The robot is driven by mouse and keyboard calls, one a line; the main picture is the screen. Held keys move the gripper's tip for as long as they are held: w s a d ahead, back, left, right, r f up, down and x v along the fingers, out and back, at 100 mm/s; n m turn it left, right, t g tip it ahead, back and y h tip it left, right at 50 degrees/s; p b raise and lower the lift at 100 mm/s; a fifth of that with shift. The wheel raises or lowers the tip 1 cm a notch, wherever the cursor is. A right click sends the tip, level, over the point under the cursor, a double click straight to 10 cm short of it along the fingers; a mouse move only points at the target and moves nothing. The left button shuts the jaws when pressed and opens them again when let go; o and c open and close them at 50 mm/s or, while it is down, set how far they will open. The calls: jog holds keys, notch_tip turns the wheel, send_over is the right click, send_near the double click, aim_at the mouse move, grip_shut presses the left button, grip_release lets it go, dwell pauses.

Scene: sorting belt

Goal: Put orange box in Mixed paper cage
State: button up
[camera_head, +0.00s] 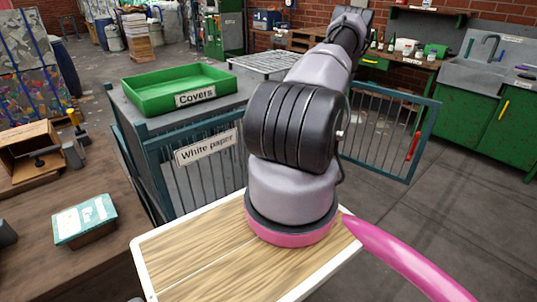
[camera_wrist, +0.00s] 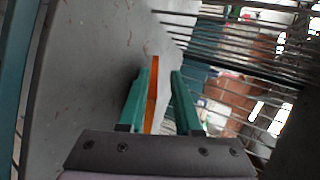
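In the wrist view, the orange box (camera_wrist: 153,92) shows as a thin upright strip between the green fingers of my gripper (camera_wrist: 162,75). It lies close to the left finger, and a gap shows between it and the right finger, so the gripper looks open around it. A grey surface (camera_wrist: 85,75) is on the left and metal bars (camera_wrist: 250,70) are on the right. In the head view my arm reaches away to the upper right; the gripper and orange box are hidden. No Mixed paper label is readable.
A cage labelled White paper (camera_head: 207,147) stands left of my arm, with a green Covers tray (camera_head: 180,88) on top. A barred teal panel (camera_head: 385,132) stands right of my arm. The right floor is clear.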

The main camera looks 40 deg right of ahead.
jog(key=shift+s+d+r, duration=0.15)
jog(key=shift+s, duration=0.05)
jog(key=shift+r, duration=0.1)
notch_tip(320, 180, up, 7)
jog(key=s+d, duration=0.1)
jog(key=s, duration=0.1)
jog(key=shift+d+r, duration=0.15)
jog(key=shift+d, duration=0.05)
jog(key=shift+s, duration=0.15)
